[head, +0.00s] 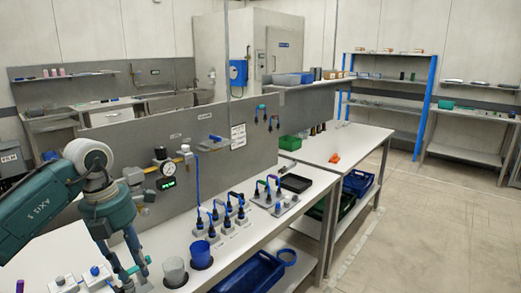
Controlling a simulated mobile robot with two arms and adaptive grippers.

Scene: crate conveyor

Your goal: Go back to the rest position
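My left arm comes in from the left edge, teal with a pale grey joint. My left gripper (134,280) points down over the near left part of the white workbench (232,254). Its two fingers stand a little apart with nothing seen between them, and the tips are near the bottom edge of the picture. A clear grey cup (174,272) and a blue cup (201,255) stand just right of the gripper, apart from it. My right gripper is not in view.
Several blue-capped connectors (222,220) stand mid-bench, near a black tray (296,183). A grey panel with a gauge (167,168) rises behind. The floor (440,225) at right is clear.

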